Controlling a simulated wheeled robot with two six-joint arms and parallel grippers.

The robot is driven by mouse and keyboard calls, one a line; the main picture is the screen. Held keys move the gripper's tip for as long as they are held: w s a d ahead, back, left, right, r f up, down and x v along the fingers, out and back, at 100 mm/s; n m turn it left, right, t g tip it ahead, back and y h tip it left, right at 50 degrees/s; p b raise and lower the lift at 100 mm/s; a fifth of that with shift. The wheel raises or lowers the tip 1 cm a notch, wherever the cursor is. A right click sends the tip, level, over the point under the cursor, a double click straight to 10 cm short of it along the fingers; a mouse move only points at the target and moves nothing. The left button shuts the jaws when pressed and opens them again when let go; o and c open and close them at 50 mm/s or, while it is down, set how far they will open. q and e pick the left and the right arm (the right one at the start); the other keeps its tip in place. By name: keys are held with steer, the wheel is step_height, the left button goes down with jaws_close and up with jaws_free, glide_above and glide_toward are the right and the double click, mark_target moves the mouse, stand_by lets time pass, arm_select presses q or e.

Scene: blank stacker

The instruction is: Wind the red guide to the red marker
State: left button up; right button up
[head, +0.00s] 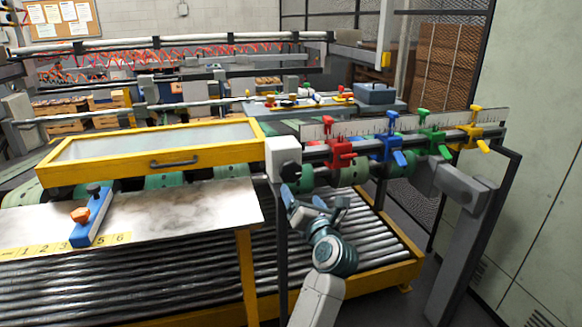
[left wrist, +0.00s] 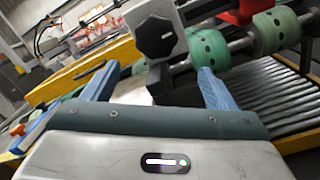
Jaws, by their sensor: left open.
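The red guide (head: 340,153) sits on the rail near its left end, under a white ruler strip (head: 370,124). A red part also shows at the top edge of the left wrist view (left wrist: 240,10). A red marker on the strip is too small to tell apart from the guide's top. My right gripper is out of view.
Blue (head: 388,148), green (head: 433,142) and yellow (head: 472,136) guides sit farther right on the rail. A yellow-framed cover (head: 155,165) and a metal plate with a blue stop (head: 92,216) lie left. Rollers (head: 150,285) run below.

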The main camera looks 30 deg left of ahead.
mark_target(292, 174)
arm_select(q)
steer(key=shift+n+h, duration=0.3)
steer(key=shift+n, duration=0.4)
steer(key=p+x, duration=0.1)
steer(key=x, duration=0.2)
steer(key=r+p+x, duration=0.1)
steer(key=p+x, duration=0.1)
steer(key=x, duration=0.1)
steer(key=r+p+x, duration=0.1)
steer(key=x, duration=0.2)
steer(key=shift+w+a, duration=0.1)
steer(key=shift+a, duration=0.25)
steer(key=shift+w+a+f, duration=0.1)
steer(key=shift+w+a, duration=0.2)
steer(key=c, duration=1)
